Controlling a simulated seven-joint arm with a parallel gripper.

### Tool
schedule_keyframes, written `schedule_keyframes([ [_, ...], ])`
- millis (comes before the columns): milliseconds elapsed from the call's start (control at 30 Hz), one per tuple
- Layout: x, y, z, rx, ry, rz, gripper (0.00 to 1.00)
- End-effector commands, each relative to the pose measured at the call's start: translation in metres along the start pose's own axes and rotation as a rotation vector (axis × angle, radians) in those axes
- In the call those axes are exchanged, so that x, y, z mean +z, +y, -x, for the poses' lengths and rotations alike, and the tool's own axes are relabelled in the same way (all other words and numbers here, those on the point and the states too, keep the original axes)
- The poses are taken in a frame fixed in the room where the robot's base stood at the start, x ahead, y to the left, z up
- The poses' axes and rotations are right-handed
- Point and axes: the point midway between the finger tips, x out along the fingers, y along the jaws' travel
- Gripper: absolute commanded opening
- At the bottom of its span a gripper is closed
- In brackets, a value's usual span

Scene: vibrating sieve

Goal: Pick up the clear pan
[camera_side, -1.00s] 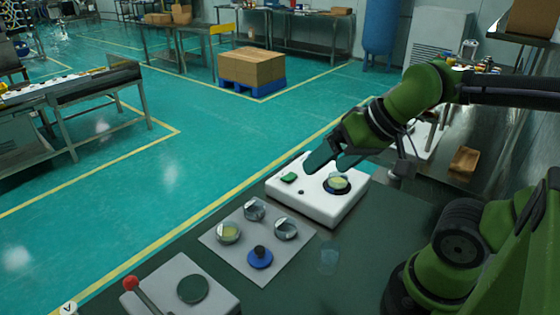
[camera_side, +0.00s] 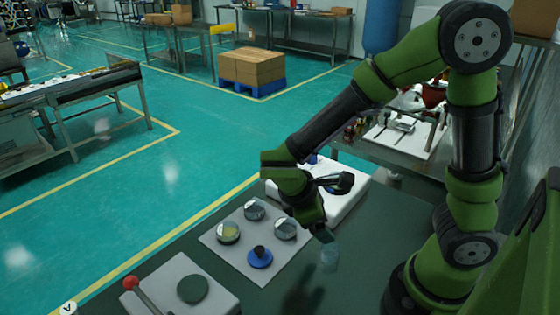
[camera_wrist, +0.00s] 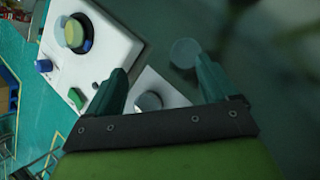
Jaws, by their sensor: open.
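The clear pan (camera_side: 329,256) is a small see-through cup standing on the dark green table, right of the grey plate. In the wrist view the clear pan (camera_wrist: 185,53) shows as a pale round shape ahead of the fingers, nearer the right one. My gripper (camera_side: 325,236) points down just above the pan in the side view, and partly overlaps its upper edge. In the wrist view my gripper (camera_wrist: 164,75) has its two green fingers spread apart with nothing held between them. I cannot tell the exact height gap.
A grey plate (camera_side: 233,256) holds several metal pans and a blue piece (camera_side: 259,258) with a black knob. A white machine (camera_side: 349,205) stands behind my gripper, partly hidden by it. A press with a red-knobbed lever (camera_side: 131,283) stands front left. The table right of the pan is bare.

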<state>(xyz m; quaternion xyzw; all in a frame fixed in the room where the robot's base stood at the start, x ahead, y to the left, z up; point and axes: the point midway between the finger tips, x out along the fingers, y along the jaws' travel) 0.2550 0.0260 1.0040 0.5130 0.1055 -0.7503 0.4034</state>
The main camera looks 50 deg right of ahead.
Motion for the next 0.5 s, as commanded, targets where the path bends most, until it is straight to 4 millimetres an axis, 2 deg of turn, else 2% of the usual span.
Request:
schedule_keyframes([
  [100, -0.011, 0.018, -0.015, 0.174, -0.226, 0.295, 0.86],
  [200, -0.018, 0.039, -0.014, 0.3, -0.393, 0.495, 0.86],
  [333, -0.019, 0.065, 0.0, 0.387, -0.516, 0.623, 0.86],
  [400, -0.017, 0.07, 0.005, 0.398, -0.55, 0.661, 0.86],
  [500, -0.012, 0.073, 0.001, 0.385, -0.567, 0.685, 0.86],
])
